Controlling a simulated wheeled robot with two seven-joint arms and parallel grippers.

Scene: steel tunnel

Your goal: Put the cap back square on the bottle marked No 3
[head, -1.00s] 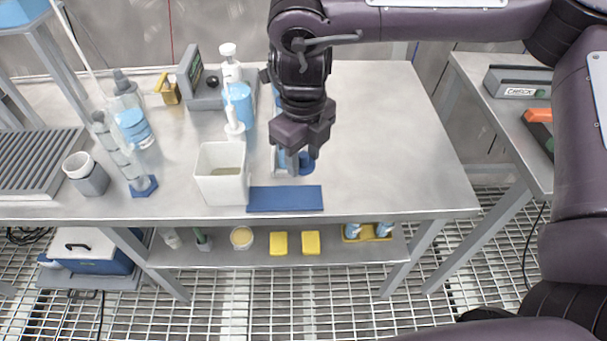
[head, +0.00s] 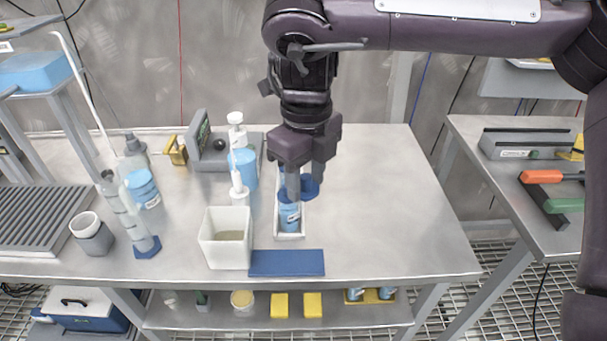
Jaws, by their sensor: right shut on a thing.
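My right gripper (head: 306,182) hangs over the middle of the table, pointing down, with its jaws shut on a dark blue round cap (head: 311,188). Just below and in front of it, a small bottle with a blue label (head: 289,217) is in a narrow white tray (head: 291,237). The label's marking is too small to read. The gripper's near finger overlaps the bottle's top in the picture, so its mouth is hidden. I cannot tell whether the cap touches the bottle. My left gripper is not in view.
A blue mat (head: 287,263) and an open white container (head: 226,250) lie in front. A pump bottle (head: 243,170) and a grey instrument (head: 212,150) stand behind left. A tall cylinder (head: 130,213) stands further left. The table's right side is clear.

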